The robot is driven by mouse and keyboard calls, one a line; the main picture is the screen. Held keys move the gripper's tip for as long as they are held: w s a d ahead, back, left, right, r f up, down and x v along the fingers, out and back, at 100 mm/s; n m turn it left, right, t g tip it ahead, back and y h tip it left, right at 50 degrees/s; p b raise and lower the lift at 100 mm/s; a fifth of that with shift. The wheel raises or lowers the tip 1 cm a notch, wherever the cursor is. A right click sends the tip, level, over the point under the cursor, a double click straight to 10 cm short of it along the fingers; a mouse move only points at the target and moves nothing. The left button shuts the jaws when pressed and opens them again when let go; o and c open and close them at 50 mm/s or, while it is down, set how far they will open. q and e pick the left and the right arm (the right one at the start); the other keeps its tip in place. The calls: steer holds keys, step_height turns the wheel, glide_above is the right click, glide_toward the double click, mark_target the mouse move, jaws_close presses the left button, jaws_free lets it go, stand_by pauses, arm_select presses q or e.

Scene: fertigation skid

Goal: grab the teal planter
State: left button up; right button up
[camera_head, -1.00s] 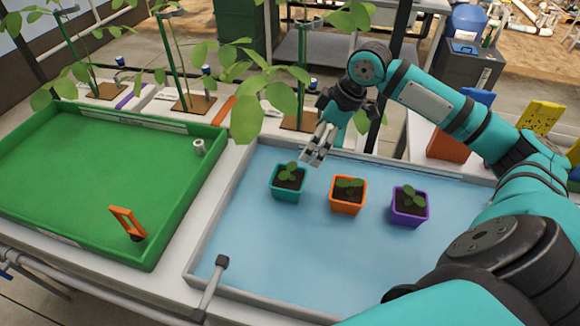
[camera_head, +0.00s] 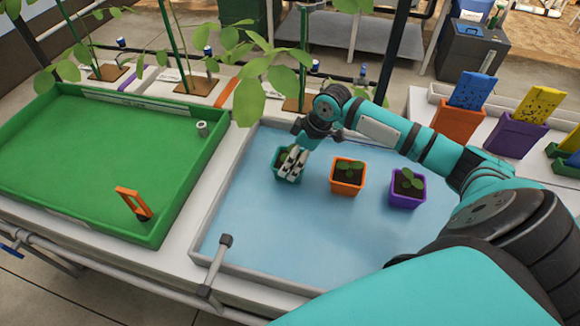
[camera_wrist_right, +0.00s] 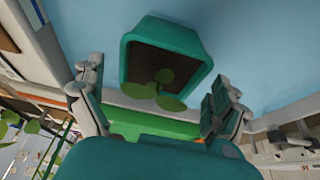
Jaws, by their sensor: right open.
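The teal planter (camera_head: 285,176), a small square pot with dark soil and a seedling, stands on the blue tray floor (camera_head: 300,225), leftmost of three planters. My right gripper (camera_head: 291,165) is over it in the head view and hides part of the pot and its plant. In the right wrist view the teal planter (camera_wrist_right: 168,50) lies ahead, between and beyond the open fingers of my right gripper (camera_wrist_right: 158,95). I see no finger closed on it. My left gripper is not in view.
An orange planter (camera_head: 347,177) and a purple planter (camera_head: 408,189) stand to the right in the same tray. A green tray (camera_head: 60,170) with an orange-handled item (camera_head: 132,204) is at left. Leafy plants (camera_head: 262,95) hang over the tray's back edge.

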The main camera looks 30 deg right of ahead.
steer(key=shift+x, duration=1.5)
steer(key=c, duration=1.1)
